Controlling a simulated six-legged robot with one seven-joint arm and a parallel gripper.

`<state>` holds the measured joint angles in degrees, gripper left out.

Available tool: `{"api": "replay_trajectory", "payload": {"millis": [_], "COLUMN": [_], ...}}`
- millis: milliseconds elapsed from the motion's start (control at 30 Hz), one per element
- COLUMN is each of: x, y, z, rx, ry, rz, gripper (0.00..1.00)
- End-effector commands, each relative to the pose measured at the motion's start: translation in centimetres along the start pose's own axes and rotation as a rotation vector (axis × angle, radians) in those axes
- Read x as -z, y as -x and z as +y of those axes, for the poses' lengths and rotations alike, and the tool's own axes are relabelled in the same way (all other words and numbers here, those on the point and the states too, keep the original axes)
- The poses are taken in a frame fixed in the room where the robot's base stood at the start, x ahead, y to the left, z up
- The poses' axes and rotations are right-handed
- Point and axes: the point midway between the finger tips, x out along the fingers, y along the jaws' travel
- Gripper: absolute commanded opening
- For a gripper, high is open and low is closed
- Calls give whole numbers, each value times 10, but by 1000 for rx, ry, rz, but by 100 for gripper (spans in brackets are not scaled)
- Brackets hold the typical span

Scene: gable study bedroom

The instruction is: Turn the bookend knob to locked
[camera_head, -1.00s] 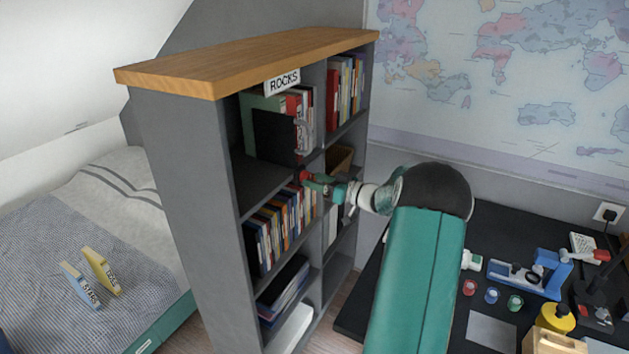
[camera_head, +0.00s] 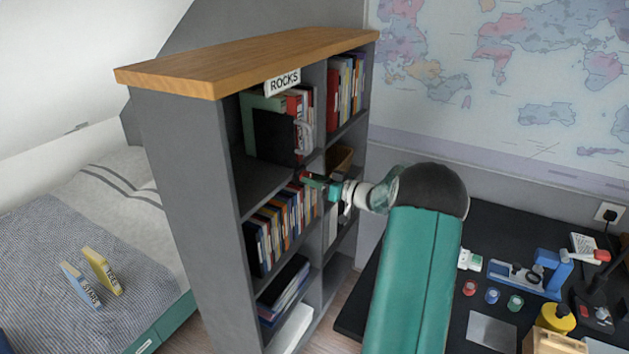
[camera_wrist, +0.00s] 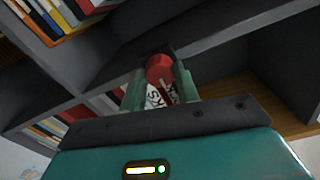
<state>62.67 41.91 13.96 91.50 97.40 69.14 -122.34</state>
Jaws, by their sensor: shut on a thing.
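The bookend knob (camera_wrist: 160,72) is a red round knob with a pale pointer line, seen in the wrist view between my fingers. Part of a white label with dark letters shows around it, mostly covered, so I cannot read the knob's setting. My gripper (camera_wrist: 160,88) is shut on the knob, with one green finger on each side. In the head view my gripper (camera_head: 310,181) reaches the shelf front below the ROCKS sign, and the knob is a small red spot there. A black bookend panel (camera_head: 274,136) stands on that upper shelf beside the books.
The grey bookcase (camera_head: 185,180) with a wooden top holds several rows of books. The ROCKS sign (camera_head: 284,82) hangs at its top edge. A dark desk (camera_head: 505,222) with jars and tools stands right.

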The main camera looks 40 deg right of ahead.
Motion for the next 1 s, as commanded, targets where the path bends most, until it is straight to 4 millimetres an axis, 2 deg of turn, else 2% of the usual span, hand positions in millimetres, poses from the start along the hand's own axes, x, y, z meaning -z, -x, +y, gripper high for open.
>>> {"api": "replay_trajectory", "payload": {"millis": [367,1000], "x": [0,0], "y": [1,2], "z": [1,1], "rx": [-3,-9], "ry": [-229,-833], "rz": [-9,-28], "gripper": [9,9]}}
